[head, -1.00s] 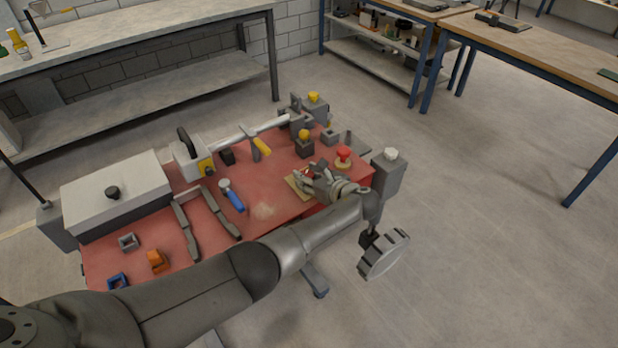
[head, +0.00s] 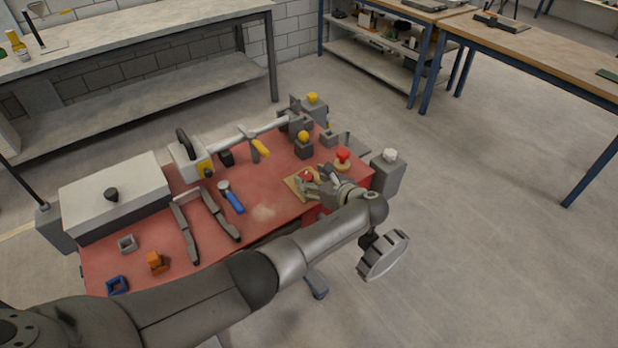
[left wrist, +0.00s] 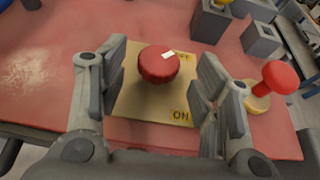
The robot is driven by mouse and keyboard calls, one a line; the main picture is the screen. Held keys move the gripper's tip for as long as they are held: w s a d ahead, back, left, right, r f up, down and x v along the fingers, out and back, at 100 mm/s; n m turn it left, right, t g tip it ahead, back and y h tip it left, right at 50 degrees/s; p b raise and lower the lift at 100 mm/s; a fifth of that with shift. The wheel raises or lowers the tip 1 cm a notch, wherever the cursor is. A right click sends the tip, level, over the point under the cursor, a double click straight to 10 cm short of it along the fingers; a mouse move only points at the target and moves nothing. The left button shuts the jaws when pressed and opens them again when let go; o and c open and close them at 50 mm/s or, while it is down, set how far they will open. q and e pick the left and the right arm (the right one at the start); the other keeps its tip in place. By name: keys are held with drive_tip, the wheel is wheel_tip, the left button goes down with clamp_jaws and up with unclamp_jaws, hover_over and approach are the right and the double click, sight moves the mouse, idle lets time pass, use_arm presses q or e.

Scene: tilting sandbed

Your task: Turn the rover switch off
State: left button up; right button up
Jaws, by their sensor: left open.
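The rover switch is a red round knob (head: 309,174) on a tan plate (head: 293,184) near the right end of the red tabletop. In the left wrist view the knob (left wrist: 158,66) carries a white mark that points toward the OFF label at the plate's upper right. The ON label (left wrist: 181,116) is at the plate's lower right. My left gripper (head: 317,184) is open; in the left wrist view its fingers (left wrist: 162,72) stand on either side of the knob, apart from it. My right gripper is not in view.
A red mushroom-shaped knob (head: 343,153) on a round tan base stands just right of the plate. Grey blocks with yellow knobs (head: 304,137) stand behind. A blue-handled tool (head: 234,202) lies left. A grey wheel (head: 383,256) hangs beside the cart's right front.

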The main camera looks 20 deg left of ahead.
use_arm(q)
drive_tip(key=v, duration=0.9)
drive_tip(key=shift+s, duration=0.2)
